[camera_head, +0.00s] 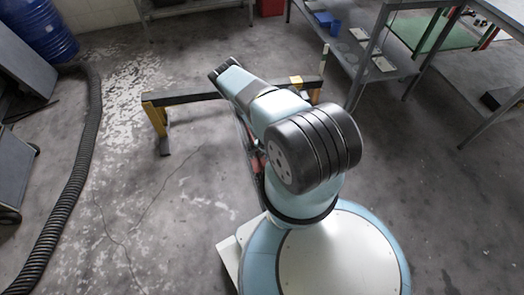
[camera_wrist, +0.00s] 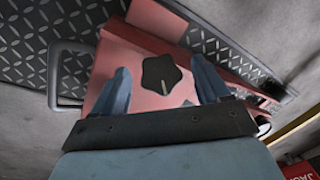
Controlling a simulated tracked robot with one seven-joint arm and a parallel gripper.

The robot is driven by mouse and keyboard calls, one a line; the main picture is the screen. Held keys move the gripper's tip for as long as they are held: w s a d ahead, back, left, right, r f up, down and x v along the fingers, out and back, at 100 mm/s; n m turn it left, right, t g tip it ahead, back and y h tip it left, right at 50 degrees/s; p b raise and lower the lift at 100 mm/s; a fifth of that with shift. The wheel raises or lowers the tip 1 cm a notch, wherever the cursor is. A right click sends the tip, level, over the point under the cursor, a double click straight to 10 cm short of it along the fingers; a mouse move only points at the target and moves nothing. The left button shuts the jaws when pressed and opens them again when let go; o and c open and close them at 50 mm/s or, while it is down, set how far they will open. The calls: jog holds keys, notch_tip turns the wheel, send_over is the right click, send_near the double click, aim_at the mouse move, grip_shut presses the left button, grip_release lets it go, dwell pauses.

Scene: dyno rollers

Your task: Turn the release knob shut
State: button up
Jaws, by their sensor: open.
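My gripper (camera_wrist: 160,82) is open, with one blue-grey finger to the left of the knob and one to the right. Gaps show between the knob and both fingers, so I see no contact. In the head view my arm covers the knob and most of the red housing, and the fingers are hidden.
A metal handle (camera_wrist: 55,75) and dark tread plate (camera_wrist: 40,35) lie left of the housing. In the head view, a yellow-and-black barrier (camera_head: 185,96) stands beyond my arm. A black hose (camera_head: 75,180) runs along the left floor. Shelving (camera_head: 375,60) stands at the right.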

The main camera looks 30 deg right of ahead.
notch_tip(320, 180, up, 13)
jog(key=s, duration=0.2)
jog(key=shift+d+r, duration=0.15)
jog(key=shift+d, duration=0.1)
dwell(0.5)
